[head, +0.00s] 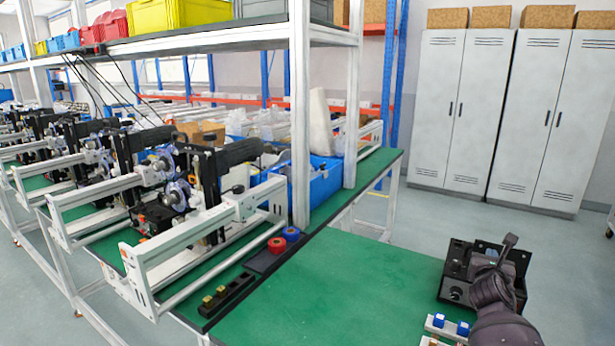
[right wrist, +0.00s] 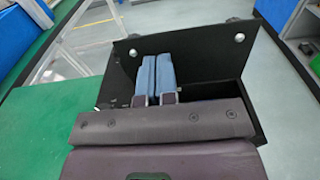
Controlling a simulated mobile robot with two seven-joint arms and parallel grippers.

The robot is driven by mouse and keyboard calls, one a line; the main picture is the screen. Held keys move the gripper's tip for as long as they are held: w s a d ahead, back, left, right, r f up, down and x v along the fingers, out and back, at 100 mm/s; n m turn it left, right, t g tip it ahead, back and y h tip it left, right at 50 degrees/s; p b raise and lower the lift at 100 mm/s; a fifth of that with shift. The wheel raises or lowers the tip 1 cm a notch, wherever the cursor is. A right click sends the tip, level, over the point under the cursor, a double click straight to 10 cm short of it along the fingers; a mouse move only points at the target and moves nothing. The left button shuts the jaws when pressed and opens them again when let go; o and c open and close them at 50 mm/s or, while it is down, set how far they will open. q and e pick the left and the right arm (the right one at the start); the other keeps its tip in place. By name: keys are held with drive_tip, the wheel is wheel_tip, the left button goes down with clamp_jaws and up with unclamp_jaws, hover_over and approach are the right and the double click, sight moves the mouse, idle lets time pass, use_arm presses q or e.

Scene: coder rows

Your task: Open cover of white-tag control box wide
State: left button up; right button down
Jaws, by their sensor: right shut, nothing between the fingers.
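A black control box (head: 455,287) with a round knob on its front stands on the green table at the right of the head view. A black cover panel (right wrist: 205,60) with two silver studs stands raised behind the fingers in the right wrist view. I cannot make out a white tag. My right gripper (right wrist: 155,62) is shut and empty, its blue-padded fingers together in front of the panel's inner face; I cannot tell if they touch it. My right wrist hides part of the box in the head view. My left gripper is out of view.
Small white parts with blue blocks (head: 438,321) sit in front of the box. A black tray with yellow pieces (head: 222,294) and red and blue rolls (head: 277,245) lie along the left edge. The middle of the green table (head: 340,290) is clear.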

drive_tip(key=shift+p+v, duration=0.3)
drive_tip(key=shift+v, duration=0.5)
drive_tip(key=shift+s+a+f+p, duration=0.15)
drive_tip(key=shift+s+a+p, duration=0.15)
drive_tip(key=shift+s, duration=0.25)
drive_tip(key=shift+s+a+f+p, duration=0.2)
drive_tip(key=shift+s+a, duration=0.15)
drive_tip(key=shift+s, duration=0.2)
drive_tip(key=shift+s+a+f, duration=0.1)
drive_tip(key=shift+s+a, duration=0.1)
drive_tip(key=shift+s, duration=0.2)
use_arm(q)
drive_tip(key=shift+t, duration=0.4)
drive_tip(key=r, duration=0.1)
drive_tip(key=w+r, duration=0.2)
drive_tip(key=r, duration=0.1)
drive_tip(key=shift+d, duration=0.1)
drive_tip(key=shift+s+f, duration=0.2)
